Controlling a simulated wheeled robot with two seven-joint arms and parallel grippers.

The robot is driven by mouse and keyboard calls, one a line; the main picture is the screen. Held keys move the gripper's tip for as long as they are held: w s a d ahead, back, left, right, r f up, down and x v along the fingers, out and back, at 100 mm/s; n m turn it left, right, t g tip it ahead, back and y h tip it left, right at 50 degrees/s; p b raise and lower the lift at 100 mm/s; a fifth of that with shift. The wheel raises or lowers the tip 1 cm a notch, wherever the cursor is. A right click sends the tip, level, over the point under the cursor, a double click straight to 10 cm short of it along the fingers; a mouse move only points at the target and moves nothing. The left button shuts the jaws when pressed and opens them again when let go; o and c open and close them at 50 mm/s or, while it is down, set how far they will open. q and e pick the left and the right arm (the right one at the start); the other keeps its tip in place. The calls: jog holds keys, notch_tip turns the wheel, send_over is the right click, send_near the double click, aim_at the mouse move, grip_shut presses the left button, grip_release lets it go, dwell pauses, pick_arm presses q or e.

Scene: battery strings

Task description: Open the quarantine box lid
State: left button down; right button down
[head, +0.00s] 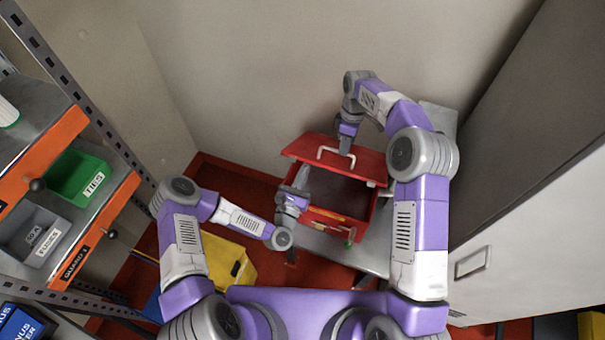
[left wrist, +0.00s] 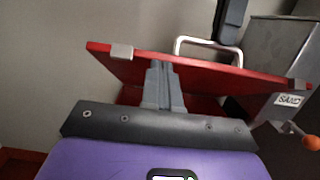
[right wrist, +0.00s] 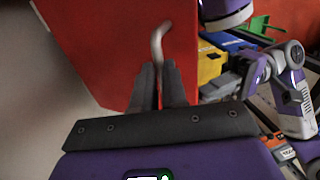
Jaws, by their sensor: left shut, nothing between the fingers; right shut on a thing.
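The quarantine box (head: 368,212) is red and stands below the wall with its dark inside showing. Its red lid (head: 308,147) is raised and tilted up at the back; it also fills much of the right wrist view (right wrist: 95,40). My right gripper (head: 345,149) is shut on the pale lid handle (right wrist: 157,48), which shows between its fingers. My left gripper (head: 302,172) is shut and empty over the left part of the box opening. In the left wrist view its fingers (left wrist: 160,70) stand in front of the lid (left wrist: 215,76).
A yellow bin (head: 232,262) stands left of the box. A shelf with a green bin (head: 80,177) and a grey bin (head: 38,237) is at the left. A tall grey cabinet (head: 530,190) closes the right side.

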jog(key=shift+w+d+f, duration=0.4)
jog(key=shift+d, duration=0.05)
pick_arm(q)
jog(key=shift+w+d+r+g, duration=0.1)
jog(key=shift+w+r+g, duration=0.35)
jog(key=shift+r, duration=0.35)
pick_arm(e)
jog(key=c, duration=1.5)
grip_release()
pick_arm(q)
jog(key=shift+w+f, duration=0.2)
jog(key=shift+w, duration=0.1)
pick_arm(e)
jog(key=o, duration=0.3)
jog(key=shift+w+f, duration=0.15)
jog(key=shift+w, duration=0.1)
pick_arm(q)
jog(key=shift+w+f, duration=0.1)
pick_arm(e)
jog(key=shift+o, duration=0.2)
jog(key=shift+a, duration=0.1)
jog(key=shift+w, duration=0.1)
